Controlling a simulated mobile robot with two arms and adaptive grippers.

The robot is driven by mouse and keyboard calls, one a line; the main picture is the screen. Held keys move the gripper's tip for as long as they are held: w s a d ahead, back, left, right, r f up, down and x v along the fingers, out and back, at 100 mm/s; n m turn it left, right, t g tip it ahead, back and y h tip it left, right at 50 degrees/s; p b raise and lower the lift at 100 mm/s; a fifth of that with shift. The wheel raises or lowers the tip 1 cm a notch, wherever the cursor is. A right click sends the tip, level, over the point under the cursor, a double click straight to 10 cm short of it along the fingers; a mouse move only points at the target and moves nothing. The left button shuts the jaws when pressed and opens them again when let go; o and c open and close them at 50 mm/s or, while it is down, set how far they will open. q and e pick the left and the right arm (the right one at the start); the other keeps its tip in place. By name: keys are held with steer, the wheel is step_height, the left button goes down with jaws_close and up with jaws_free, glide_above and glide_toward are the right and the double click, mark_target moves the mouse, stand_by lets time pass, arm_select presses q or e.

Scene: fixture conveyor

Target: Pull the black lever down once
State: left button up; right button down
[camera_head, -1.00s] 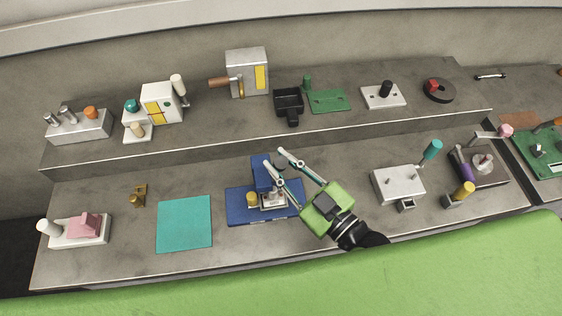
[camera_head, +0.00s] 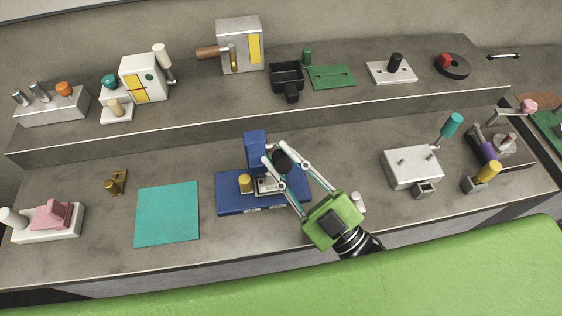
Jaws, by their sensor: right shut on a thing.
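A blue fixture (camera_head: 228,202) stands on the lower level, with an upright blue block, a yellow knob (camera_head: 245,183) and a silver plate. The black lever's round knob (camera_head: 283,163) shows at the fixture's right side, between the fingers of my right gripper (camera_head: 274,156). My right gripper, with its green body, reaches in from the lower right and is shut on this knob. The rest of the lever is hidden by the fingers and the fixture. My left gripper is not in view.
A flat teal mat (camera_head: 167,214) lies left of the fixture. A silver box with a teal-handled lever (camera_head: 412,167) stands to the right. A small white cylinder (camera_head: 358,202) is beside my gripper. More fixtures line the raised back ledge.

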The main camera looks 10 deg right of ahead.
steer(key=shift+s+f+n+t+y+b, duration=0.35)
steer(key=shift+f+n+y+b, duration=0.4)
steer(key=shift+b, duration=0.65)
steer(key=shift+r, duration=0.15)
steer(key=c, duration=1.8)
jaws_free()
steer(key=s+d, duration=0.3)
steer(key=s, duration=0.1)
steer(key=s+d+f, duration=0.1)
steer(key=s+d, duration=0.1)
steer(key=s, duration=0.2)
steer(key=s+d, duration=0.3)
steer(key=s, duration=0.1)
steer(key=shift+d+f, duration=0.3)
steer(key=shift+d, duration=0.05)
steer(key=shift+w, duration=0.1)
